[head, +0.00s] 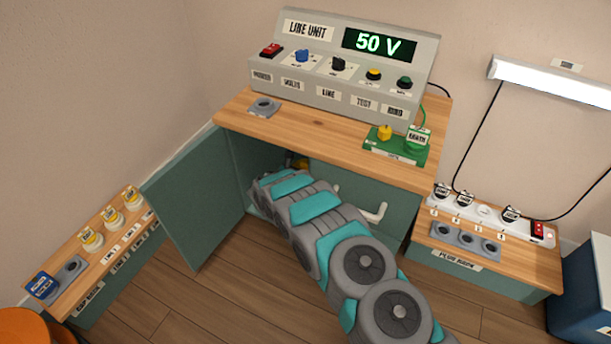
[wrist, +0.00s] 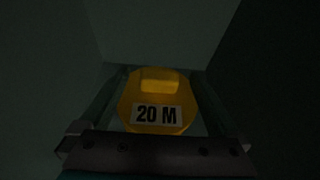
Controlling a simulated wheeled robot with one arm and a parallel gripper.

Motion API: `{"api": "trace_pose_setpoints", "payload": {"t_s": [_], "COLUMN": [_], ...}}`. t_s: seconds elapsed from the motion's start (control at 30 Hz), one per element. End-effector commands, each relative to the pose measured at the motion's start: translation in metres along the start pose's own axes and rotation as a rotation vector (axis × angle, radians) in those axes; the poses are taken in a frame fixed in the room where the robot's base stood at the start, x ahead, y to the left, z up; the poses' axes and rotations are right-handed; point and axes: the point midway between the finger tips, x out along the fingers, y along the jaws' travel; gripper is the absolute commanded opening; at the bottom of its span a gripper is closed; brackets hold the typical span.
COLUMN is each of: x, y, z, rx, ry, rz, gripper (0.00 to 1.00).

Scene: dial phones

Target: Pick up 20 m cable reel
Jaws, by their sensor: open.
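The 20 m cable reel (wrist: 158,88) is yellow with a white label reading "20 M". In the wrist view it stands in a dark space, straight ahead of my gripper (wrist: 160,125). The two fingers are apart, one at each side of the reel in the picture; I cannot tell whether they touch it. In the head view my arm reaches into the open cabinet (head: 240,180) under the line unit. The gripper itself is hidden there.
The line unit (head: 345,70) reads 50 V and sits on the wooden cabinet top (head: 330,135). The cabinet door (head: 185,200) stands open to the left. A low shelf with yellow-topped plugs (head: 105,250) is at left. A plug bench (head: 490,255) with a power strip is at right.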

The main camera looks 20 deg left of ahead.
Motion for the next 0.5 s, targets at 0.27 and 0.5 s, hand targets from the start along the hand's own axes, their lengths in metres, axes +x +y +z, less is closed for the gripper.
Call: {"api": "trace_pose_setpoints", "payload": {"t_s": [0.27, 0.5], "x": [0.0022, 0.0022], "y": [0.0004, 0.0003], "z": [0.0012, 0.0014], "rx": [0.0, 0.001], "ry": [-0.001, -0.001], "rz": [0.001, 0.0], "gripper": [0.97, 0.7]}}
